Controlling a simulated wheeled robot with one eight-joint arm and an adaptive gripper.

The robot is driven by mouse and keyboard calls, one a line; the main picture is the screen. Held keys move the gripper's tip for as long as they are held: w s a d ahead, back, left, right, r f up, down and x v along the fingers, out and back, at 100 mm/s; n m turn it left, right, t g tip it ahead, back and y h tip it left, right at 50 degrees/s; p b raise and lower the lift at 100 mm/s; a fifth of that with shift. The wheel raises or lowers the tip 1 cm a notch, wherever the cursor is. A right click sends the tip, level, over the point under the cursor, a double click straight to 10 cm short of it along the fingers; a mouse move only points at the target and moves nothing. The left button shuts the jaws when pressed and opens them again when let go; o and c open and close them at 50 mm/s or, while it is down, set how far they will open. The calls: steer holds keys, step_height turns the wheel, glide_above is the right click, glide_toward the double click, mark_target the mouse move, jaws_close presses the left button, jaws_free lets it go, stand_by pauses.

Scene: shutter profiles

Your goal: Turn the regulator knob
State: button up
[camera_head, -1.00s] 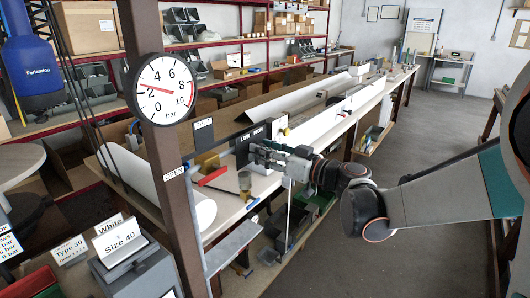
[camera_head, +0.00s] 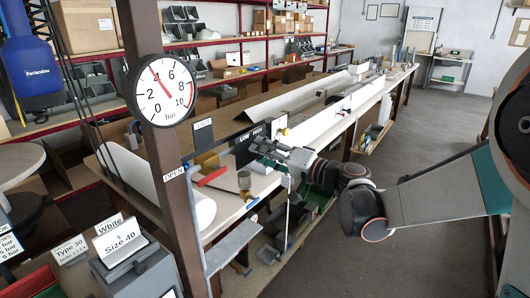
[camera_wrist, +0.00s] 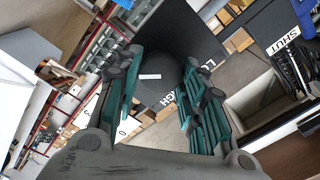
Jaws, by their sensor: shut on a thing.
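The regulator knob (camera_wrist: 165,95) is round and black, with a white mark on its face. In the wrist view it sits between the two green-grey fingers of my gripper (camera_wrist: 158,72), which is shut on it. A black panel (camera_wrist: 193,32) lettered LOW and HIGH is behind it. In the head view the panel (camera_head: 241,154) stands on the bench, and my gripper (camera_head: 258,148) reaches it from the right, hiding the knob. The round white gauge (camera_head: 165,90) on the brown post has a red needle pointing at about 4 bar.
The brown post (camera_head: 172,190) stands in front at left. A black box lettered SHUT (camera_wrist: 285,42) is at the wrist view's right. Floor at right is clear.

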steer(key=shift+m, duration=1.3)
steer(key=o, duration=1)
steer(key=shift+o, duration=0.2)
steer(key=shift+d, duration=0.1)
steer(key=v, duration=1.1)
steer(key=shift+s+d, duration=0.3)
steer(key=shift+f, duration=0.1)
